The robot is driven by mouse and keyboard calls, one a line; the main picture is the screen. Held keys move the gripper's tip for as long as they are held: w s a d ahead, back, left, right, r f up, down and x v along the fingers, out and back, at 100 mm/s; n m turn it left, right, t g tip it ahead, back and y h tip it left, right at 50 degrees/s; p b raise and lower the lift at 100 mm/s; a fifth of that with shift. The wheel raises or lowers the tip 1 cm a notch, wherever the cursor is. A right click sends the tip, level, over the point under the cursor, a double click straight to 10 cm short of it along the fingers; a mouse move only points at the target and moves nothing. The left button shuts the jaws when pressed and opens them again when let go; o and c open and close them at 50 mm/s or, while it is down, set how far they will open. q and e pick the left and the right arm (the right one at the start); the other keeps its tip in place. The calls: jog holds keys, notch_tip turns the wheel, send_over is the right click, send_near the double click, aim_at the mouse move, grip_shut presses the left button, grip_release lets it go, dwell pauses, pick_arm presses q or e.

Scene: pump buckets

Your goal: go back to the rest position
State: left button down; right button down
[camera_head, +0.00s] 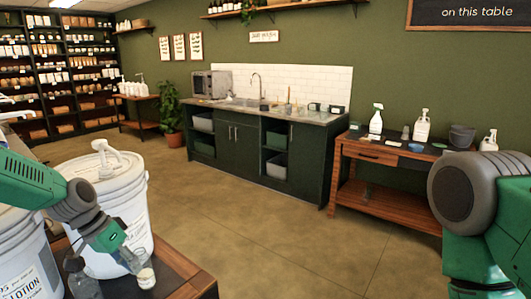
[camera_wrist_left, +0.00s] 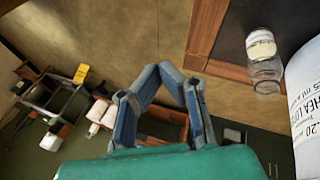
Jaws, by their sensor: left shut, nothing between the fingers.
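My left gripper (camera_head: 131,262) hangs in front of a white pump bucket (camera_head: 127,208) at the lower left of the head view. In the left wrist view its blue-grey fingers (camera_wrist_left: 172,72) meet at the tips with nothing between them. A small clear jar with a pale label (camera_head: 146,277) stands on the dark table beside the fingertips. The jar also shows in the left wrist view (camera_wrist_left: 263,62), apart from the fingers. My right arm shows at the right edge of the head view, but its gripper is out of view.
Another lotion bucket (camera_head: 22,262) and a clear bottle (camera_head: 82,283) stand close to my left arm. The wood-edged table (camera_head: 190,283) ends just right of the jar. Open floor (camera_head: 255,235) lies beyond, with a side table (camera_head: 385,205) farther right.

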pick_arm(q)
jog(key=s+d+f+n+y+b, duration=0.1)
jog(key=s+d+f+b, duration=0.15)
jog(key=s+f, duration=0.7)
jog(key=s+d+f+n+y+b, duration=0.1)
jog(key=s+d+f+y+b, duration=0.15)
jog(key=s+f, duration=0.7)
jog(key=s+a+f+n+y+b, duration=0.1)
jog(key=s+f, duration=0.3)
jog(key=s, duration=0.4)
jog(key=s+f+b, duration=0.2)
jog(key=s+f, duration=0.3)
jog(key=s, duration=0.3)
jog(key=shift+a+n+y, duration=0.35)
jog(key=shift+n, duration=0.05)
jog(key=shift+s+a+f, duration=0.1)
jog(key=shift+a, duration=0.15)
